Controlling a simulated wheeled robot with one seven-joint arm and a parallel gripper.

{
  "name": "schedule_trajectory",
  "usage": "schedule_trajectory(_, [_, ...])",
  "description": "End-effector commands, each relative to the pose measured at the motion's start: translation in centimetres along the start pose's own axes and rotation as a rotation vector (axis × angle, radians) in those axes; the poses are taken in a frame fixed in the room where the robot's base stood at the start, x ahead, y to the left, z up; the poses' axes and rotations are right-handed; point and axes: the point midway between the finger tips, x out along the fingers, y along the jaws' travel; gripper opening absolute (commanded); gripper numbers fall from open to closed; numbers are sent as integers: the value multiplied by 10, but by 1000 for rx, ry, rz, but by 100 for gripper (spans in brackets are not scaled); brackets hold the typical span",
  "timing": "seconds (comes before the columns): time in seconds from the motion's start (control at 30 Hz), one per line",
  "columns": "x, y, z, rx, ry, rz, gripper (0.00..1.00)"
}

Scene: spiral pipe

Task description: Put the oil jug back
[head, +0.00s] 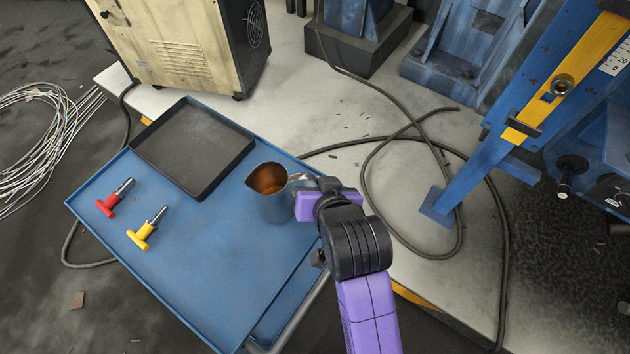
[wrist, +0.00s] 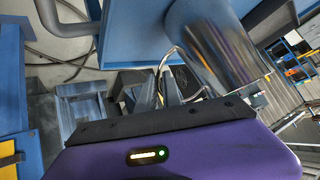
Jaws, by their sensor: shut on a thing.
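The oil jug (head: 266,206) is a grey metal jug with brown oil inside, upright over the right part of the blue cart top (head: 215,265). My gripper (head: 301,182) comes from the right and is shut on the jug's handle. In the wrist view the jug (wrist: 215,50) is a shiny cylinder beyond my gripper's fingers (wrist: 170,90). I cannot tell whether the jug's base touches the cart top. A black tray (head: 185,160) lies on the cart, to the left of the jug and apart from it.
A red-handled tool (head: 110,203) and a yellow-handled tool (head: 144,235) lie on the cart's left side. A beige machine (head: 180,50) stands behind the cart. Blue machinery (head: 500,130) and a dark cable (head: 365,185) are to the right. The cart's front middle is clear.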

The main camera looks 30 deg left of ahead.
Motion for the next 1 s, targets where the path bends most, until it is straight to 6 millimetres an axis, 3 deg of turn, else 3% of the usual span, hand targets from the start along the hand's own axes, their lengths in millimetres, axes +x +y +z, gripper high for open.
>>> schedule_trajectory(0.37, [4, 1, 4, 1, 2, -1, 0])
schedule_trajectory(0.4, [4, 1, 4, 1, 2, -1, 17])
schedule_trajectory(0.5, [4, 1, 4, 0, 2, -1, 35])
schedule_trajectory(0.8, [2, 2, 5, 0, -1, 0, 35])
schedule_trajectory(1.0, [-24, 2, 5, 0, 1, 0, 35])
